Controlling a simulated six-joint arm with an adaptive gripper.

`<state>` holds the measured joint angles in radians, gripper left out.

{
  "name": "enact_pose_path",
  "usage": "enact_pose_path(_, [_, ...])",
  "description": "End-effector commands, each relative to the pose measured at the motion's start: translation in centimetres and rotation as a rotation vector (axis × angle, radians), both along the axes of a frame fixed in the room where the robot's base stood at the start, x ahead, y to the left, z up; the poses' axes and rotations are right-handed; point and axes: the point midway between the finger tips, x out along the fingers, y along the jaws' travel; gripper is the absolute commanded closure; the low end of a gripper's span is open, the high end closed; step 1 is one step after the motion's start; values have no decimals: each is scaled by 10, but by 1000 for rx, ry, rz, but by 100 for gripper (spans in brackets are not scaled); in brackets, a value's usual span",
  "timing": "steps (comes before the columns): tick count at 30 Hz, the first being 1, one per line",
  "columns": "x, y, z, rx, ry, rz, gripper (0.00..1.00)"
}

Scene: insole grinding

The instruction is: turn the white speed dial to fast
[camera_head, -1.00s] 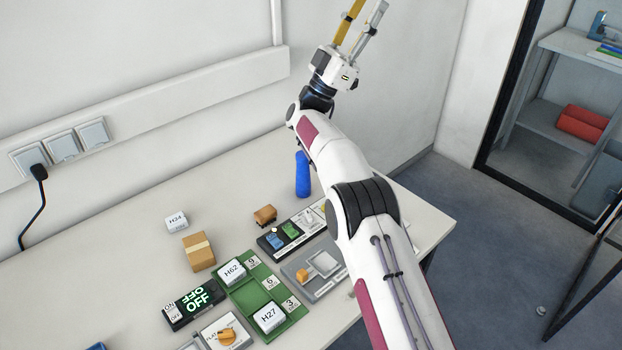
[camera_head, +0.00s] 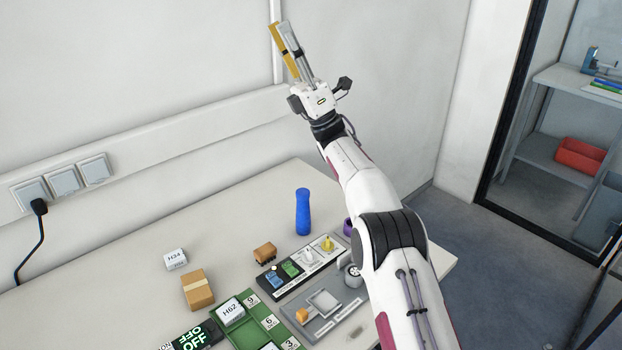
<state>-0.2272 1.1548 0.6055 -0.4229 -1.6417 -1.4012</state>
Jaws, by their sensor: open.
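A small white knob (camera_head: 308,256), which looks like the speed dial, sits on a black-and-white control panel (camera_head: 290,279). A yellow knob (camera_head: 327,244) is to its right, and blue and green switches (camera_head: 282,272) are to its left. The dial's markings and setting are too small to read. My gripper (camera_head: 280,26) is raised high near the wall, well away from the panel, fingers pointing up. It is open and empty, with one yellow and one grey finger seen nearly side by side.
A grey plate (camera_head: 335,318) lies in front of the panel, partly behind my arm. A blue bottle-shaped object (camera_head: 303,212) stands behind it. A brown box (camera_head: 197,289), a white H34 block (camera_head: 176,259) and a green tray (camera_head: 245,336) are to the left.

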Motion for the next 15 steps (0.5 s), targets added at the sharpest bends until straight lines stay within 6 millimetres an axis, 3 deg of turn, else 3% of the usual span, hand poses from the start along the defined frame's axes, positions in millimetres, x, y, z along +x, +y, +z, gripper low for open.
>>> enact_pose_path(8, [-12,41,-31,-258,-71,-13,60])
enact_pose_path(15, [-20,69,-70,-480,-137,-23,60])
